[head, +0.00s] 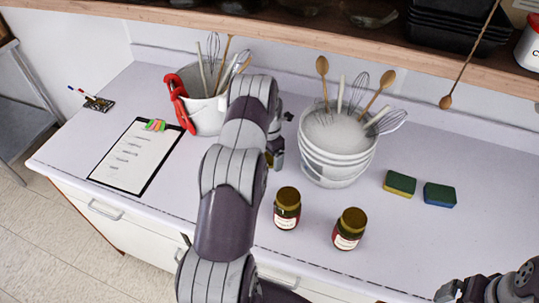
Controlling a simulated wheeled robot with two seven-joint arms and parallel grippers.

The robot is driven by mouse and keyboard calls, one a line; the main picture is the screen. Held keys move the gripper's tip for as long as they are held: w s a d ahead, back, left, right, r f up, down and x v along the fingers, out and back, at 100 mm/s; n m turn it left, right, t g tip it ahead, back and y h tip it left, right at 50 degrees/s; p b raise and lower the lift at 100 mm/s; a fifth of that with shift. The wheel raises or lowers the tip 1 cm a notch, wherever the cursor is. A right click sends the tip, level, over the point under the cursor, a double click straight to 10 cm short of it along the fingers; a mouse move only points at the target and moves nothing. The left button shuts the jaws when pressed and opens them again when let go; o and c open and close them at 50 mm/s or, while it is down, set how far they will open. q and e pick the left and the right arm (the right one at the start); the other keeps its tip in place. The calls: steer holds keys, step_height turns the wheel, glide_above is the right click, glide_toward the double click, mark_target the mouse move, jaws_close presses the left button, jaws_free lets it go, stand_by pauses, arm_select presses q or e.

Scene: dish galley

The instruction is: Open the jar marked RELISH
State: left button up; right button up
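Two jars with gold-brown lids, dark red contents and pale labels stand upright near the counter's front: a left jar (287,208) and a right jar (349,229). Their label writing is too small to read, so I cannot tell which is RELISH. A small gold-brown patch (268,158) shows between my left arm and gripper; it may be part of another jar, mostly hidden. My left gripper (278,160) is behind the two jars, beside the bowls, its fingers largely hidden by its own arm. My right gripper (446,293) is at the bottom right edge, partly cut off, away from the jars.
Stacked white bowls (338,160) with whisks and spoons stand right of my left gripper. A white pot (207,114) with a red item on its rim stands left. Two sponges (400,184) (440,195) and a clipboard (137,157) lie on the counter. A wooden shelf (330,44) overhangs the back.

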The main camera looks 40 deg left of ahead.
arm_select(q)
steer(key=shift+r, duration=0.5)
step_height(320, 180, up, 11)
steer(key=b, duration=0.2)
steer(key=shift+r, duration=0.2)
steer(key=shift+f, duration=0.1)
